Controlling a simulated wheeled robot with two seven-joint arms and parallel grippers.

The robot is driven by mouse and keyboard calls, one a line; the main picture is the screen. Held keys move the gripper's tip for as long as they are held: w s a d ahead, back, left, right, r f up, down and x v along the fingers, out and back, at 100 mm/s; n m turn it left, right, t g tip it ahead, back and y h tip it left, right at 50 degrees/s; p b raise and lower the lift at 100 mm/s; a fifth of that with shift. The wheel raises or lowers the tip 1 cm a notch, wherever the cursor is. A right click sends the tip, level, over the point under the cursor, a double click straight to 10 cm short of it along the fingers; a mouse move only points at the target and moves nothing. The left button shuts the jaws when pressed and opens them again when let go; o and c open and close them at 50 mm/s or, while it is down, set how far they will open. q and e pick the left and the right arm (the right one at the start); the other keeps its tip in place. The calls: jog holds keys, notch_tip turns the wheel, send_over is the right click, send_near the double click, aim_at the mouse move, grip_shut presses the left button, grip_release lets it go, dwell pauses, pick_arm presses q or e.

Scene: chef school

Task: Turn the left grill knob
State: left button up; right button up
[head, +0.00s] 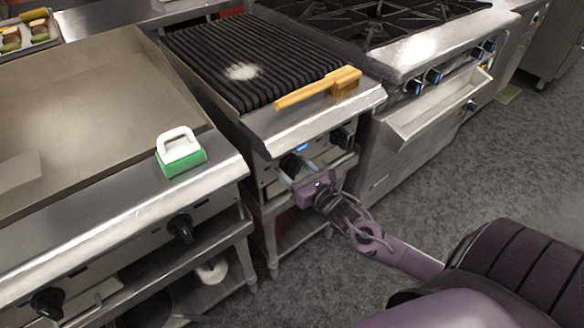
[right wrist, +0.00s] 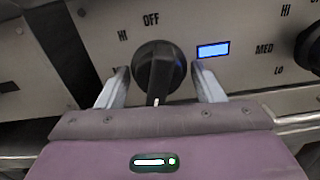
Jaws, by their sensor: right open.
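The grill's left knob (right wrist: 158,68) is black and round with a raised grip, and its white mark points down in the right wrist view. My right gripper (right wrist: 161,84) is open, with one finger on each side of this knob. Small gaps seem to show between fingers and knob; contact is not clear. In the head view my right gripper (head: 290,169) is at the front panel of the ribbed grill (head: 225,60) and mostly hides the left knob. The grill's right knob (head: 342,137) is black and also shows in the right wrist view (right wrist: 312,48). My left gripper is not in view.
A small blue-lit display (right wrist: 213,50) sits right of the left knob. A wooden-handled brush (head: 325,87) lies on the grill's front. A flat griddle (head: 80,110) with a green-and-white scrubber (head: 181,152) stands left, a burner range (head: 400,40) right. The floor (head: 480,170) in front is clear.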

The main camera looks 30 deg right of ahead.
jog(key=shift+w+a, duration=0.1)
jog(key=shift+w, duration=0.35)
jog(key=shift+c, duration=0.2)
jog(key=c, duration=0.6)
jog(key=shift+c, duration=0.2)
